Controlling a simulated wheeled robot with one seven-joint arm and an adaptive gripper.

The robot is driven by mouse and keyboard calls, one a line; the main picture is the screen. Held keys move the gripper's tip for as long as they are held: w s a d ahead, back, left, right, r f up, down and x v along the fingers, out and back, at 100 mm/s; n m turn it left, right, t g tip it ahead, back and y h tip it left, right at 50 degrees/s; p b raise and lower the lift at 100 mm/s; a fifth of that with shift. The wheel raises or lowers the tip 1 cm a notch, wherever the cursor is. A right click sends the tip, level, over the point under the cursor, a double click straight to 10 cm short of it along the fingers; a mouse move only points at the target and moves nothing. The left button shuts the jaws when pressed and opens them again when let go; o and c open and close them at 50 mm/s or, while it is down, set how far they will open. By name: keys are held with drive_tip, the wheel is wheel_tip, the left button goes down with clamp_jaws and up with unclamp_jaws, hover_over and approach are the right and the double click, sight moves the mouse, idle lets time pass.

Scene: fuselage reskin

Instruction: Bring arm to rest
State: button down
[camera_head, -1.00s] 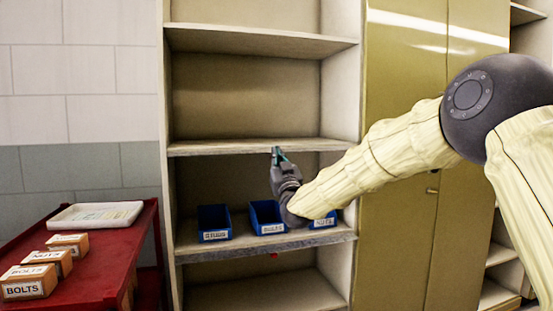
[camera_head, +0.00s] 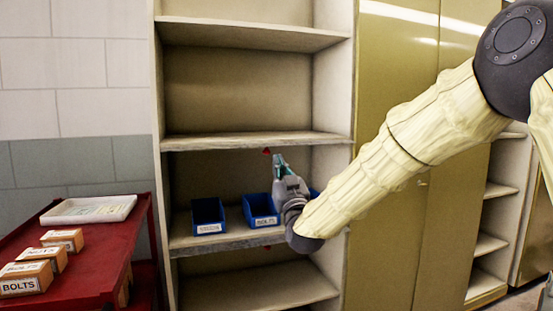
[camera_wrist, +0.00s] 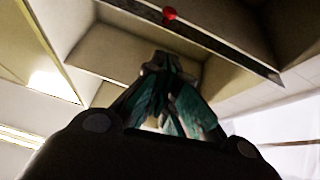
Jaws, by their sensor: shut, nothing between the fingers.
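My arm reaches in from the right in the head view, in a pale yellow sleeve with a dark joint. My gripper (camera_head: 280,162) is at its end, in front of the shelf unit, between the middle shelf board and the board with the blue bins. Its teal fingers (camera_wrist: 163,95) are shut with nothing between them in the wrist view. The fingertips point up toward the shelving. My wrist hides most of the rightmost blue bin.
The shelf board (camera_head: 240,238) holds blue bins, including one labelled bolts (camera_head: 260,209) and one left of it (camera_head: 208,214). A red cart (camera_head: 100,255) at left carries a white tray (camera_head: 90,209) and several labelled boxes (camera_head: 62,240). Tan cabinet doors (camera_head: 395,70) stand at right.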

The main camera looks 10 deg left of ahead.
drive_tip(key=shift+s+d, duration=0.1)
drive_tip(key=shift+s, duration=0.1)
